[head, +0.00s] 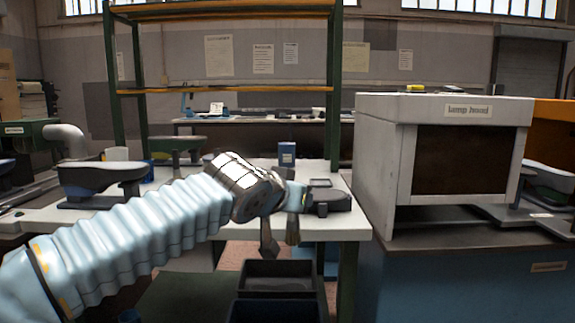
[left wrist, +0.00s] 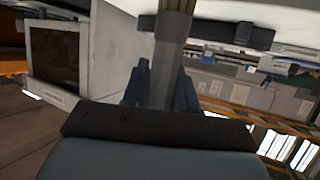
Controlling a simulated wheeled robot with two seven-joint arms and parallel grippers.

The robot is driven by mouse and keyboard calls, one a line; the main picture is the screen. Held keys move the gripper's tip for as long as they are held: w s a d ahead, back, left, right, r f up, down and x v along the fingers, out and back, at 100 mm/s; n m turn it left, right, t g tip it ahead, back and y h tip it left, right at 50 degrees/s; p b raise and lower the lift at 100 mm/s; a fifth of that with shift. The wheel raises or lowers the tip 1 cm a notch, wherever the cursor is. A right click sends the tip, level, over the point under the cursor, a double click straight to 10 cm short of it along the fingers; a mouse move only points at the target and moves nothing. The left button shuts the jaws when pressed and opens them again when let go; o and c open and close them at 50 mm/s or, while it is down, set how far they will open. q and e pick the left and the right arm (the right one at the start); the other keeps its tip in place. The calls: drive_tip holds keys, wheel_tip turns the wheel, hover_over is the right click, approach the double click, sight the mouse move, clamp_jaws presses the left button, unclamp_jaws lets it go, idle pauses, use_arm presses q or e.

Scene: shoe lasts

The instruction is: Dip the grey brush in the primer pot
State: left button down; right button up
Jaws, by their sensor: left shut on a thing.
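My left gripper (head: 296,197) reaches in from the left and is over the front edge of the white table. In the left wrist view its two blue fingers (left wrist: 160,88) are shut on the grey brush (left wrist: 174,62), seen as a grey shaft between them. In the head view a grey-brown part of the brush (head: 292,230) hangs below the fingers. A small blue can (head: 287,153) with a pale label stands on the table behind the gripper; it may be the primer pot, but the label is too small to read. My right gripper is not in view.
A black open bin (head: 278,268) sits below the gripper. A dark device (head: 330,203) lies at the table's right front. The large lamp hood (head: 455,150) stands close on the right. A shoe-shaped piece (head: 103,175) stands at left. A green shelf frame (head: 335,90) rises behind.

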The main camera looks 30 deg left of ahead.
use_arm(q)
drive_tip(key=d+f+m+h, duration=0.1)
drive_tip(key=d+f, duration=0.2)
drive_tip(key=f, duration=0.9)
drive_tip(key=w+d+f+m+h, duration=0.1)
drive_tip(key=d+f, duration=0.3)
drive_tip(key=f, duration=0.8)
drive_tip(key=w+d+f+m+h, duration=0.1)
drive_tip(key=d+f+m+h, duration=0.1)
drive_tip(key=f, duration=1.1)
drive_tip(key=shift+d+m+g+h, duration=0.4)
drive_tip(key=shift+d+h, duration=0.3)
drive_tip(key=shift+d, duration=0.4)
drive_tip(key=shift+a+r, duration=0.3)
drive_tip(key=shift+r, duration=0.2)
